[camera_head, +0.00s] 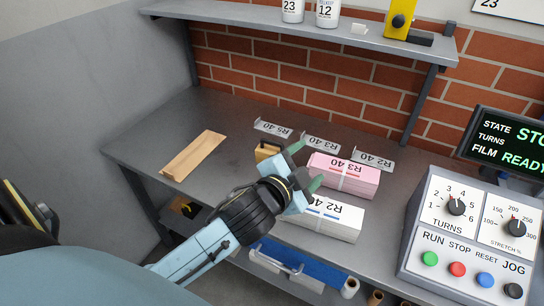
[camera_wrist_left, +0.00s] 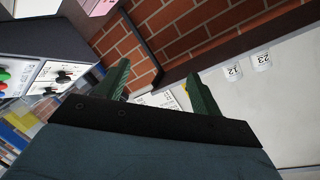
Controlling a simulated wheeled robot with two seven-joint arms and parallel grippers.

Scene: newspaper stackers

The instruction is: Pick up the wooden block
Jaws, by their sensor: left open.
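A small tan wooden block (camera_head: 266,152) stands on the grey table in the head view, just behind and left of my left gripper. My left gripper (camera_head: 306,166) is open, with its two green fingers spread and nothing seen between them. It is above the table, by the pink and white paper stacks, and apart from the block as far as I can tell. In the left wrist view the open fingers (camera_wrist_left: 160,86) point toward the brick wall and shelf, and the block does not show there. My right gripper is not in view.
A long flat tan piece (camera_head: 193,156) lies on the table's left. A pink stack (camera_head: 343,176) and a white stack (camera_head: 325,220) are close to the gripper. Label holders (camera_head: 320,144) line the back. A control box (camera_head: 468,235) stands right; a shelf (camera_head: 290,17) runs above.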

